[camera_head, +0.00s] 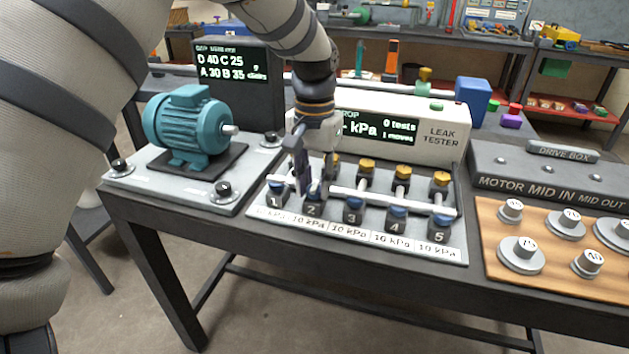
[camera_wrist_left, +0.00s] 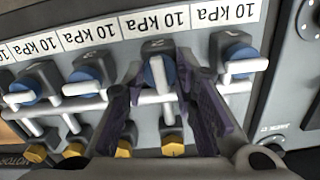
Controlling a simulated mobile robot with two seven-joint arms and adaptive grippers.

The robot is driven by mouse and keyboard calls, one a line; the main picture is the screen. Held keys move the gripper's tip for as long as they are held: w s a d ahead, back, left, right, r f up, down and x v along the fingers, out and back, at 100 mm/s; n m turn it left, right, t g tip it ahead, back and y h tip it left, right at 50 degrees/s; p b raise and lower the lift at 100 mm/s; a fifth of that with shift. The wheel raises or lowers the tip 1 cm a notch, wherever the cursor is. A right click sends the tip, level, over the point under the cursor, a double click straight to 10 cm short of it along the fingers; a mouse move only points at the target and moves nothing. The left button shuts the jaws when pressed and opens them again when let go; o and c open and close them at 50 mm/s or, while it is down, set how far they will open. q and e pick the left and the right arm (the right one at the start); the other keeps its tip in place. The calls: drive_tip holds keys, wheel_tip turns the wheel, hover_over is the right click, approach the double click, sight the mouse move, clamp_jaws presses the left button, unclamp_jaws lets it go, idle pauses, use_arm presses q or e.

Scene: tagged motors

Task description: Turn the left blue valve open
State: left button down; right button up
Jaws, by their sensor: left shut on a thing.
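A row of blue-capped valves numbered 1 to 5 stands on a light panel (camera_head: 256,212). Valve 1 (camera_head: 276,190) is leftmost in the head view and shows at the right in the wrist view (camera_wrist_left: 238,52), its white handle sideways. My left gripper (camera_head: 304,190) reaches down over valve 2 (camera_head: 313,209). In the wrist view its dark fingers (camera_wrist_left: 160,75) are on both sides of valve 2's white handle, shut on it. That handle points toward the yellow-capped fittings (camera_wrist_left: 172,144). The fingers partly hide valve 2 in the head view. My right gripper is not in view.
A teal motor (camera_head: 188,125) on a grey plate stands to the left. The leak tester (camera_head: 440,125) is behind the valves. A drive box (camera_head: 550,180) and a wooden board (camera_head: 540,268) with round metal weights are at the right.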

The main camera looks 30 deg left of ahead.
sight(314, 188)
use_arm(q)
drive_tip(key=shift+f+m, duration=0.1)
drive_tip(key=shift+m, duration=0.3)
drive_tip(key=c, duration=1.3)
unclamp_jaws()
wheel_tip(314, 188, up, 12)
